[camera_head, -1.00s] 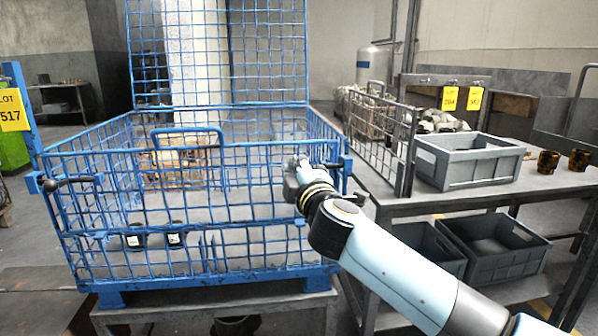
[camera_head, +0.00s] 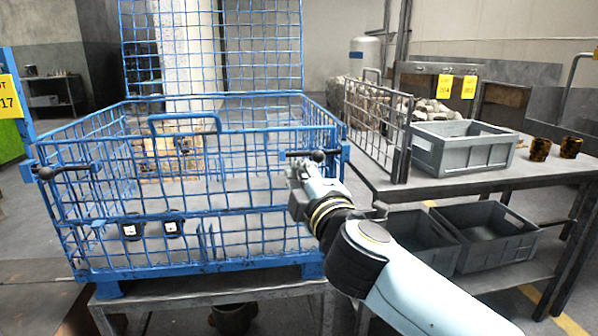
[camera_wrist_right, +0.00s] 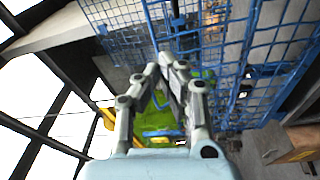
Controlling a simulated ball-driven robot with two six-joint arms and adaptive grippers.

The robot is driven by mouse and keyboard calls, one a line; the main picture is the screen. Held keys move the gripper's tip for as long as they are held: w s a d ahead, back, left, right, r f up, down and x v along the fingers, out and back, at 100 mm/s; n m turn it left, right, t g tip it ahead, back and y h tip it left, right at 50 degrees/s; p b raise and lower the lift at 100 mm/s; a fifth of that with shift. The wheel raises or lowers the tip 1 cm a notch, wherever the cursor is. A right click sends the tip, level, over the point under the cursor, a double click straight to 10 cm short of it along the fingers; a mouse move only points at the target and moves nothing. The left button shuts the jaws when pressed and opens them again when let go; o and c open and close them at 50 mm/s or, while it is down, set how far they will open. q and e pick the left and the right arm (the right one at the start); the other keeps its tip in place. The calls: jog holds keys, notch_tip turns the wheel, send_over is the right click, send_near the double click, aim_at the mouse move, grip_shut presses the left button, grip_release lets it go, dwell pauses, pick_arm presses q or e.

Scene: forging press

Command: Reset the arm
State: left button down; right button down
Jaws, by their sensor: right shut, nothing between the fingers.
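My right arm comes in from the lower right in the head view. Its gripper (camera_head: 297,178) is beside the right front corner of the blue wire cage (camera_head: 190,266), near a black-knobbed latch handle (camera_head: 318,156). In the right wrist view the fingers of my right gripper (camera_wrist_right: 158,76) meet at the tips with nothing between them. The blue mesh (camera_wrist_right: 255,60) fills the upper right of that view. My left gripper does not show.
Two dark parts with white labels (camera_head: 152,227) are inside the cage. A grey crate (camera_head: 462,148) and two dark-and-amber cups (camera_head: 555,148) stand on the right table. More grey bins (camera_head: 497,238) sit on its lower shelf. A mesh panel (camera_head: 372,125) stands at the table's left edge.

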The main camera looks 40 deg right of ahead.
dwell(0.3)
jog(key=s+f+m+g+y, duration=0.1)
jog(key=s+f+g, duration=0.25)
jog(key=f, duration=0.95)
jog(key=s+f+m+g+y, duration=0.15)
jog(key=s+f, duration=0.35)
jog(key=f, duration=0.7)
jog(key=s+f+g+y, duration=0.1)
jog(key=s+f+g, duration=0.3)
jog(key=f, duration=0.9)
jog(key=s+a+f+m+g+y, duration=0.1)
jog(key=s+f+m+g, duration=0.1)
jog(key=s+f, duration=0.4)
jog(key=s+a+f+m+g+y, duration=0.1)
jog(key=s+f, duration=0.5)
jog(key=s, duration=1.1)
jog(key=s+a+f+m+g+y, duration=0.1)
jog(key=s+a+f+m+g, duration=0.2)
jog(key=s+f, duration=0.4)
jog(key=s+m+g, duration=0.1)
jog(key=s+m, duration=0.1)
jog(key=s, duration=0.2)
jog(key=shift+s+g, duration=0.25)
jog(key=shift+g, duration=0.15)
jog(key=shift+a+f, duration=0.1)
